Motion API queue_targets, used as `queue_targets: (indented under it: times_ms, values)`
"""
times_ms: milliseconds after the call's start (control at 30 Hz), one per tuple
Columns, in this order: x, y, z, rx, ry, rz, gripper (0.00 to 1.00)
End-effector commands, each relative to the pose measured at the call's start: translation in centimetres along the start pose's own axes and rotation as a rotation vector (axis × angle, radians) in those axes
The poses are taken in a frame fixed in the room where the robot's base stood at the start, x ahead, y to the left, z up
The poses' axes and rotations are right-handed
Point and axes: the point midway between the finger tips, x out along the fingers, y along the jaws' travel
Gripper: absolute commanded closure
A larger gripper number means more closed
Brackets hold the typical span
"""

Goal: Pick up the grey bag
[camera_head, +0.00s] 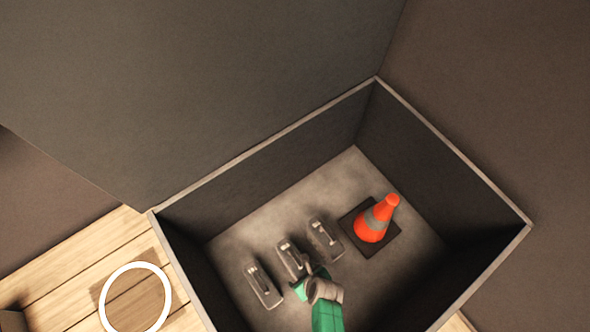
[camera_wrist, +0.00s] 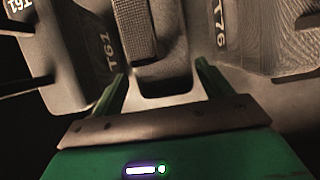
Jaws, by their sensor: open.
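Three similar grey bags with raised handles or straps on top stand in a row in the box: the left one (camera_head: 264,290), the middle one (camera_head: 287,254) and the right one (camera_head: 325,238). My green gripper (camera_head: 310,274) is over the middle bag and hides part of it. In the wrist view my gripper (camera_wrist: 160,72) is open. Its two fingers stand on either side of the middle bag's grey top part (camera_wrist: 172,72), with a ribbed dark strap (camera_wrist: 134,30) just beyond. I cannot tell whether the fingers touch it.
The bags stand inside a deep, dark-walled box (camera_head: 335,114). An orange cone (camera_head: 375,220) with a grey band and dark square base stands to their right. A white ring (camera_head: 167,300) shows over the wood floor (camera_head: 75,262), outside the box at left.

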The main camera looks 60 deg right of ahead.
Motion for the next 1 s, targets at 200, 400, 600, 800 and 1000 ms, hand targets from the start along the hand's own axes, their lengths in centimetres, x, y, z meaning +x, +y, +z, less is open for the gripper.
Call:
queue_targets:
  times_ms: [200, 400, 600, 800, 1000]
  values:
    - [3.4, -0.4, -0.3, 0.0, 0.001, -0.002, 0.22]
    - [3.4, -0.4, -0.2, 0.001, 0.0, -0.003, 0.22]
    - [3.4, -0.4, -0.2, 0.0, 0.0, -0.002, 0.53]
    - [3.3, -0.4, -0.1, 0.0, -0.001, -0.003, 0.85]
    - [3.1, -0.4, -0.1, -0.001, -0.001, -0.003, 0.85]
